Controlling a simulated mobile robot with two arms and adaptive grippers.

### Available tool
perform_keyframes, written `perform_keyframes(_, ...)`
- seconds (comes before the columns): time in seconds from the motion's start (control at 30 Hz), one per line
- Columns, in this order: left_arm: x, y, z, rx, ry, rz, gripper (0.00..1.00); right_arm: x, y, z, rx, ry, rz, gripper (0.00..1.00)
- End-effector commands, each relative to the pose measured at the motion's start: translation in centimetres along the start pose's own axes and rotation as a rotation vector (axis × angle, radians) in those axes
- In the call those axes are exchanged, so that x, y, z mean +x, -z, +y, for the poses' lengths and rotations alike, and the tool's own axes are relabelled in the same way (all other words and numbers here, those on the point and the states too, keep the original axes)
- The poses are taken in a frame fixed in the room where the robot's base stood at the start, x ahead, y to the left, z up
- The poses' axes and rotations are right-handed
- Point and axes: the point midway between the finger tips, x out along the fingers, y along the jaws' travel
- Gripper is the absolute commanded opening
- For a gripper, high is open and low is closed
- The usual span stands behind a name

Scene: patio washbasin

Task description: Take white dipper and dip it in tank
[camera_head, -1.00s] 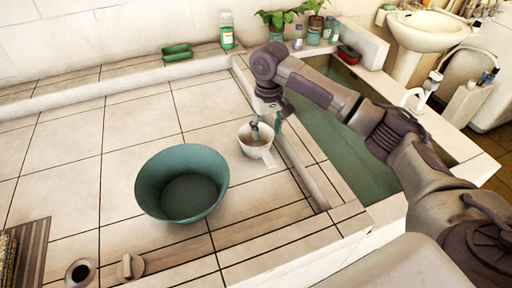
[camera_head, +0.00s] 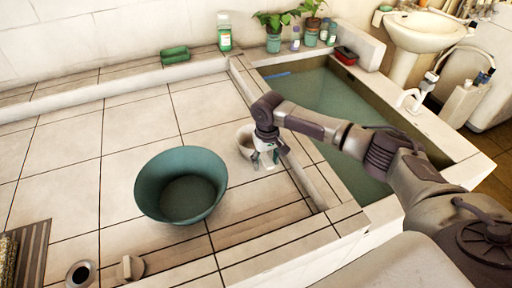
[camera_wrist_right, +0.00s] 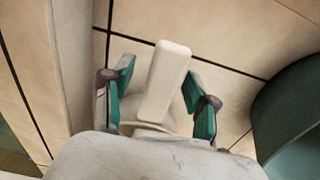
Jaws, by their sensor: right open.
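The white dipper (camera_head: 245,136) stands on the tiled floor just left of the tank (camera_head: 440,130), which holds greenish water. My right gripper (camera_head: 266,164) is open over the dipper's handle side and partly hides the dipper in the head view. In the right wrist view, the handle (camera_wrist_right: 166,80) lies between the two spread green fingers of the gripper (camera_wrist_right: 160,105), with gaps on both sides. The dipper's cup is mostly hidden there by my gripper body. My left gripper is not in view.
A large teal basin (camera_head: 182,185) stands left of the dipper. A low ledge (camera_head: 310,180) separates the tiles from the tank. Bottles and potted plants (camera_head: 273,35) line the back. My right arm reaches across the tank.

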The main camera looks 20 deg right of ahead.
Motion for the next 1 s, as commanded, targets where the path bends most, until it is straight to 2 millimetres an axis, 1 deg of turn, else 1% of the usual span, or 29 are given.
perform_keyframes(0.13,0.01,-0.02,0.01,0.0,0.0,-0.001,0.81,0.01,0.0,-0.02,-0.001,0.0,0.0,0.58)
perform_keyframes(0.17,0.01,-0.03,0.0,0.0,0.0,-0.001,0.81,0.01,0.0,-0.02,-0.001,0.0,0.0,0.57)
perform_keyframes(0.5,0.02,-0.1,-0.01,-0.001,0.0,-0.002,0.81,-0.03,0.01,-0.03,-0.001,0.0,0.0,0.0)
perform_keyframes(0.87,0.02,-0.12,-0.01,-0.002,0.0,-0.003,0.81,-0.12,0.03,-0.04,-0.001,0.0,0.001,0.0)
perform_keyframes(1.0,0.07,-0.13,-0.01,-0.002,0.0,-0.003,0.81,-0.73,0.06,-0.03,0.0,0.001,0.001,0.0)
